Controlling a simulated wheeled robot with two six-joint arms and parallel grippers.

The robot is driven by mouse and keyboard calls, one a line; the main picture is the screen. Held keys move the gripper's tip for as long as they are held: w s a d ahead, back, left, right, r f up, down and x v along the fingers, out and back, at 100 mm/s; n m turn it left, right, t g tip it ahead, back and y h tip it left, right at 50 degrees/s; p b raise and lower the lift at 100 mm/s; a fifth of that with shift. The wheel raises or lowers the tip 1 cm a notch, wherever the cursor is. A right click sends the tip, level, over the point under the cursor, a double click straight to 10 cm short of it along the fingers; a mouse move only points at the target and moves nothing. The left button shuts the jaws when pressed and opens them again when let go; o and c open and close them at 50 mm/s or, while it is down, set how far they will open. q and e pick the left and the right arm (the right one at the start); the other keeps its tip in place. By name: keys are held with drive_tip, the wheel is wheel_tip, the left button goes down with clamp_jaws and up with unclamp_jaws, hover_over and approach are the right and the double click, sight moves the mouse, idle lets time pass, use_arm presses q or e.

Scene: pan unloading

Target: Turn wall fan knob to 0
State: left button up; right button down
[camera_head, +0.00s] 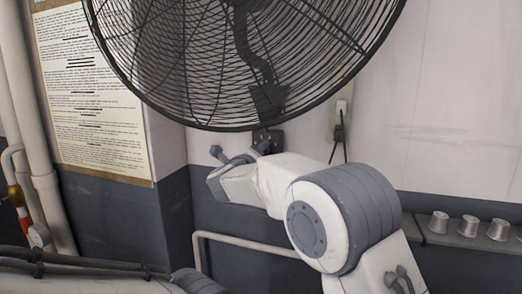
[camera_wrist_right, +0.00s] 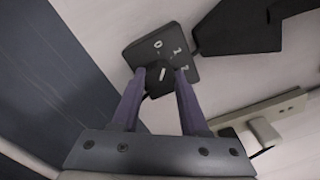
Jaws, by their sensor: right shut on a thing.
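The wall fan (camera_head: 245,50) has a round dark wire cage and hangs in the upper part of the head view. Its dark control box (camera_head: 268,137) sits just below the cage, partly hidden by my right arm. In the right wrist view the box (camera_wrist_right: 184,47) is a tilted dark plate with pale digits, a 0 among them. Its dark knob (camera_wrist_right: 160,80) has a short white mark, but I cannot tell which digit it points at. My right gripper (camera_wrist_right: 160,74) is shut on the knob, one finger on each side. My left gripper is not in view.
A grey outlet with a black plug (camera_head: 340,118) is on the wall right of the box. A white pipe rail (camera_head: 245,243) runs below my right arm. Several metal knobs (camera_head: 468,226) line a ledge at right. A printed notice (camera_head: 90,90) hangs at left.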

drive_tip(key=n+p, duration=0.1)
drive_tip(key=n, duration=0.2)
drive_tip(key=shift+f+n, duration=0.1)
drive_tip(key=shift+n, duration=0.3)
idle(0.4)
drive_tip(key=shift+c, duration=2.1)
unclamp_jaws()
drive_tip(key=b+v, duration=0.2)
drive_tip(key=v, duration=0.8)
drive_tip(key=shift+s+b, duration=0.25)
drive_tip(key=shift+b, duration=0.1)
